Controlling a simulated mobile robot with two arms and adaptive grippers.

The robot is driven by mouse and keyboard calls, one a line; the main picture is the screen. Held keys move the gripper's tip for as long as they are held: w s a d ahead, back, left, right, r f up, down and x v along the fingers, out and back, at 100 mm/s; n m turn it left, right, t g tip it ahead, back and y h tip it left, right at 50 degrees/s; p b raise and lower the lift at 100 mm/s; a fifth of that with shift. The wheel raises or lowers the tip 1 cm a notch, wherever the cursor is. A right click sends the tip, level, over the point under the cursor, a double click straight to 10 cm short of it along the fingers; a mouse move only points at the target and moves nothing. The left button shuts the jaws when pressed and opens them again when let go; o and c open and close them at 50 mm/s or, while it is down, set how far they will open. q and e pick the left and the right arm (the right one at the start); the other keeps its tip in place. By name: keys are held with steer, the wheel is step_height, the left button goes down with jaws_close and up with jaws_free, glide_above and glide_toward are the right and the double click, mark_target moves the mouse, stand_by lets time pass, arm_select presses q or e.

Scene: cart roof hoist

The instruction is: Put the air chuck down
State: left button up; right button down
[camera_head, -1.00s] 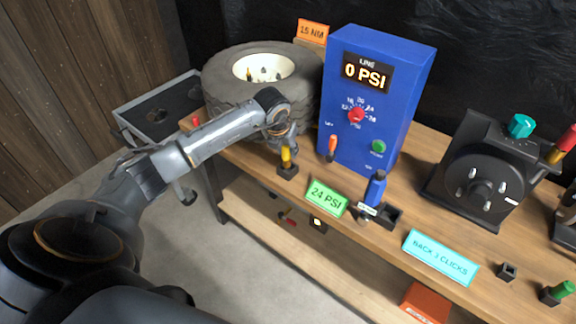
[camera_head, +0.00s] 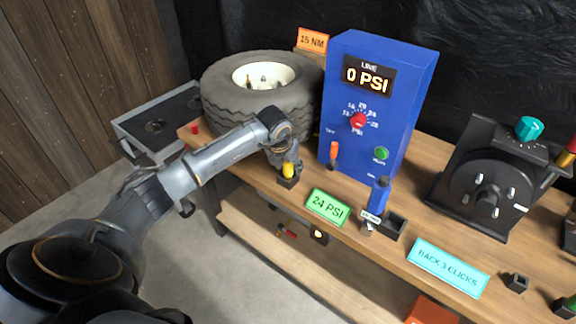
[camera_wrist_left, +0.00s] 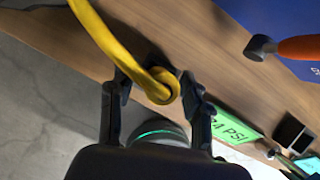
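The air chuck appears to be the yellow piece (camera_head: 288,170) standing in a small black block (camera_head: 288,182) near the bench's front edge. In the left wrist view the yellow chuck (camera_wrist_left: 160,86) has a ring-like top with a dark centre, and a curved yellow hose (camera_wrist_left: 97,28) runs from it to the top left. My left gripper (camera_head: 286,155) is right above it. In the wrist view its two fingers (camera_wrist_left: 158,95) are apart, on either side of the yellow piece, with a visible gap on the left. My right gripper is not in view.
The blue line box (camera_head: 372,120) reads 0 PSI. The green 24 PSI sign (camera_head: 328,206) and a blue-handled tool (camera_head: 379,192) by a black tray are to the right. A black hub (camera_head: 485,185) stands farther right.

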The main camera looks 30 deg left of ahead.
arm_select(q)
steer(key=shift+r, duration=0.1)
steer(key=shift+r, duration=0.25)
steer(key=shift+s+r, duration=0.1)
steer(key=shift+r, duration=0.25)
steer(key=v, duration=1.1)
steer(key=shift+s, duration=0.1)
steer(key=shift+f, duration=0.15)
